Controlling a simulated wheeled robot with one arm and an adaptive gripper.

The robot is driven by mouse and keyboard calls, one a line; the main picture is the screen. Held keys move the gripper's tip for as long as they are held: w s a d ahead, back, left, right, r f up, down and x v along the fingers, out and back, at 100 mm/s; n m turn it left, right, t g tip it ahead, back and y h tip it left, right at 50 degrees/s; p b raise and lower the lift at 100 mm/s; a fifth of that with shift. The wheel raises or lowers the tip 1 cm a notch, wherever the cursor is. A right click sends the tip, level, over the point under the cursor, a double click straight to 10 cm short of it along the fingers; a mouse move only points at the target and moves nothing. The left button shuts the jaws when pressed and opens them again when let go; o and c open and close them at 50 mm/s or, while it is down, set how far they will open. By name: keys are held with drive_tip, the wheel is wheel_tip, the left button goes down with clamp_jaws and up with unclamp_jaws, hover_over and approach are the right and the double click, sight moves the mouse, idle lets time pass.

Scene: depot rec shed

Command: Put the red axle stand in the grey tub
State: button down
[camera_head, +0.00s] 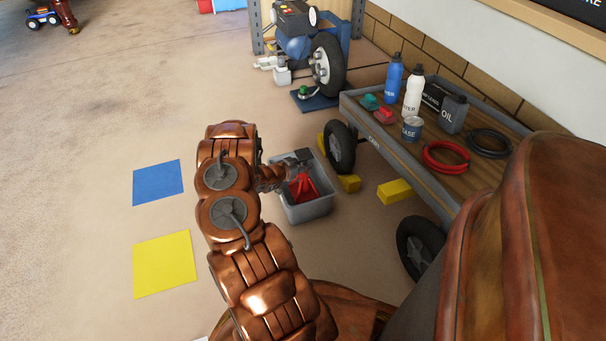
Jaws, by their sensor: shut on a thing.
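The red axle stand (303,189) shows within the outline of the grey tub (309,211), which stands on the floor beside the cart. My gripper (299,163) reaches over the tub from the left and is shut on the top of the axle stand. My arm hides part of the tub's left side. I cannot tell whether the axle stand touches the tub's bottom.
A wheeled cart (375,142) with bottles, a tin and hose coils stands right of the tub. Yellow blocks (395,191) lie by its wheels. A blue square (158,183) and a yellow square (165,264) mark the floor at left. The floor around them is clear.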

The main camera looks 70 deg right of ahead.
drive_tip(key=shift+f+b, duration=0.6)
drive_tip(key=shift+f, duration=1.25)
drive_tip(key=c, duration=0.7)
unclamp_jaws()
drive_tip(key=shift+f, duration=0.1)
drive_tip(key=p+v, duration=0.3)
drive_tip(key=v, duration=0.9)
drive_tip(key=shift+p, duration=0.3)
